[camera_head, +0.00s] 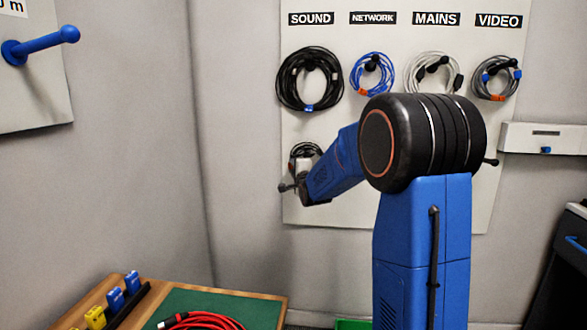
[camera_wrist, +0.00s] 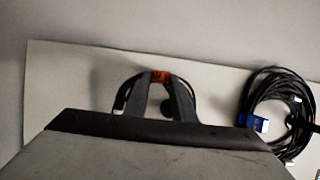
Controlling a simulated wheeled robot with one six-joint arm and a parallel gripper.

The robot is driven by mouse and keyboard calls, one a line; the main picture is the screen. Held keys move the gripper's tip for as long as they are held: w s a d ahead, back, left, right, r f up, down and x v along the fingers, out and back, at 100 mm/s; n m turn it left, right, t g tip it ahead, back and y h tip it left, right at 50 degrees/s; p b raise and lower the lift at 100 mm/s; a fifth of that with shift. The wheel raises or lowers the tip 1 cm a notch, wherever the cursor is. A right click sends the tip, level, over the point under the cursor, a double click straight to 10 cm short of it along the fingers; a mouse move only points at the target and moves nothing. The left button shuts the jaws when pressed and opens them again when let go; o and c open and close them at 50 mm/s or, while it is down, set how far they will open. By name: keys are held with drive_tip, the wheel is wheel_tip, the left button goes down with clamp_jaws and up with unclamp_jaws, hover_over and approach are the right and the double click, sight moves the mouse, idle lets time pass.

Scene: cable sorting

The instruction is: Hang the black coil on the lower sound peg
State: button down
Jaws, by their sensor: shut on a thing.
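The black coil (camera_wrist: 187,98) is small, with an orange band (camera_wrist: 161,76). In the wrist view my gripper (camera_wrist: 161,82) is shut on it at the band, and its loop curves out on both sides of the fingers. A dark rounded thing (camera_wrist: 167,107) shows between the fingers, perhaps the lower sound peg; I cannot tell whether the loop is around it. In the head view the coil (camera_head: 304,150) is in front of the board below the upper sound coil, partly hidden by my arm. My fingertips are not clear there.
A large black coil (camera_head: 309,79) with a blue tag hangs under SOUND; it also shows in the wrist view (camera_wrist: 262,98). Blue (camera_head: 372,73), grey-white (camera_head: 433,73) and grey (camera_head: 496,77) coils hang alongside. A red cable (camera_head: 205,321) lies on the table's green mat (camera_head: 262,309).

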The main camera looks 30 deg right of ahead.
drive_tip(key=shift+f, duration=0.2)
drive_tip(key=c, duration=1.4)
unclamp_jaws()
drive_tip(key=s+a, duration=0.3)
drive_tip(key=s, duration=1.4)
drive_tip(key=shift+a, duration=0.2)
drive_tip(key=s+a+f+n+g+y, duration=0.1)
drive_tip(key=s+a+f+n+g, duration=0.3)
drive_tip(key=s, duration=0.9)
drive_tip(key=s+a+f+n+g+y, duration=0.1)
drive_tip(key=s+a+f+n+g, duration=0.3)
drive_tip(key=s+n, duration=0.5)
drive_tip(key=s+a+f+n+g+y, duration=0.1)
drive_tip(key=s+a+f+n+g, duration=0.3)
drive_tip(key=s, duration=1.3)
wheel_tip(320, 180, down, 4)
drive_tip(key=a+n, duration=0.3)
drive_tip(key=shift+g, duration=0.4)
